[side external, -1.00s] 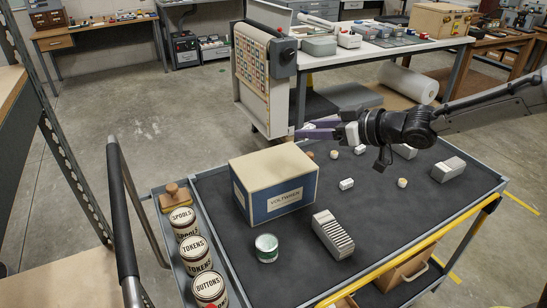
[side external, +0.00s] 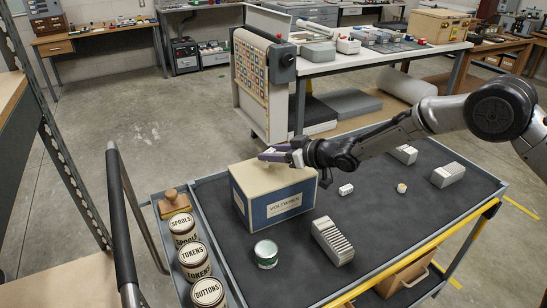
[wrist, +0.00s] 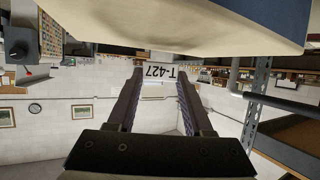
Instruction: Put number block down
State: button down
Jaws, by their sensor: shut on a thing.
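The number block (wrist: 157,72) is a small white piece marked "T-427", which reads upside down in the wrist view. My gripper (wrist: 155,76) is shut on it, with a purple finger on each side. In the side view my gripper (side external: 270,154) points left, level with the top of the cream and blue carton (side external: 272,196) or just above or behind it. I cannot tell whether it touches the carton. The block is too small to make out clearly there. The carton fills the top of the wrist view (wrist: 190,25).
The dark cart top (side external: 385,225) holds a green tin (side external: 265,254), a slotted white block (side external: 332,241), small pale pieces (side external: 346,189) and a grey block (side external: 447,175). Labelled tins (side external: 195,259) stand in the left side tray. Black mat lies clear at the right front.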

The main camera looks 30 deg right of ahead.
jog(key=shift+f, duration=0.8)
jog(key=shift+c, duration=1.5)
grip_release()
jog(key=shift+f, duration=0.1)
